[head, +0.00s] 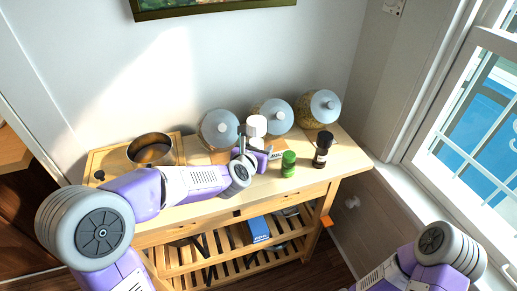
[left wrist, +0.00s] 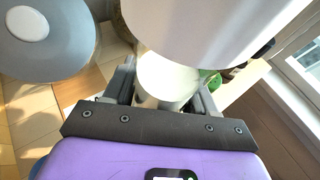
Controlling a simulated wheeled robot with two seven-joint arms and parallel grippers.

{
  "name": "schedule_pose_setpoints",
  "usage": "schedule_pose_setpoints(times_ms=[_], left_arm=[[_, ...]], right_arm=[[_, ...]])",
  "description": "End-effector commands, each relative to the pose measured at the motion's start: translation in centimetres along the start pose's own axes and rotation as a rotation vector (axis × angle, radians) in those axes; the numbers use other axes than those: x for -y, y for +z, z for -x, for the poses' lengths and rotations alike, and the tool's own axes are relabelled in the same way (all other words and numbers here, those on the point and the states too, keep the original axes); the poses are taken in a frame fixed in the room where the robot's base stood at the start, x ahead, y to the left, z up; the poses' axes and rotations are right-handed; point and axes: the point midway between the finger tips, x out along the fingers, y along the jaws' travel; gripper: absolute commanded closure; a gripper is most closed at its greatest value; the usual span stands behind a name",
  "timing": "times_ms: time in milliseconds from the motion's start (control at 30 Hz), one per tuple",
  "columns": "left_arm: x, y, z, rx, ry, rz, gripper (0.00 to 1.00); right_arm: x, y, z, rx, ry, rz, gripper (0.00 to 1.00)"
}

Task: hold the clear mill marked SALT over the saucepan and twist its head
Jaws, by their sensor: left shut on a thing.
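My left gripper (head: 254,143) is over the table, left of the green-capped jar. It is shut on a mill with a white head (head: 257,125); in the left wrist view the white head (left wrist: 215,30) fills the top and its paler body (left wrist: 168,80) sits between the fingers. The mill's marking cannot be read, and most of its body is hidden by the gripper. The saucepan (head: 150,148), brownish metal, stands at the table's left end, well left of the mill. My right gripper is out of view; only part of that arm shows at lower right.
Three jars with grey lids (head: 220,128) stand along the back. A green-capped jar (head: 289,163) and a dark bottle (head: 322,150) stand right of the gripper. The wooden table (head: 345,160) has a slatted lower shelf with a blue box (head: 258,229). A window is at right.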

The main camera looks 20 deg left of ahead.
Motion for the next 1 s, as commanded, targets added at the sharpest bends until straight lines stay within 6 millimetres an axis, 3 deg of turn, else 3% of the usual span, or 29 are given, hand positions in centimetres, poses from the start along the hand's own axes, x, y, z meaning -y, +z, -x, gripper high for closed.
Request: schedule_pose_setpoints(times_ms=[600,900,1000], left_arm=[[0.0,4.8,1.9,0.003,0.0,-0.001,1.0],[-0.1,4.6,1.9,0.001,0.001,0.0,1.0],[-0.4,3.1,1.5,-0.011,0.017,0.0,1.0]], right_arm=[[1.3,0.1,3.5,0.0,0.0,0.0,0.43],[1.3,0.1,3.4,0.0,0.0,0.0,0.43],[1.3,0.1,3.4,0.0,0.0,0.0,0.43]])
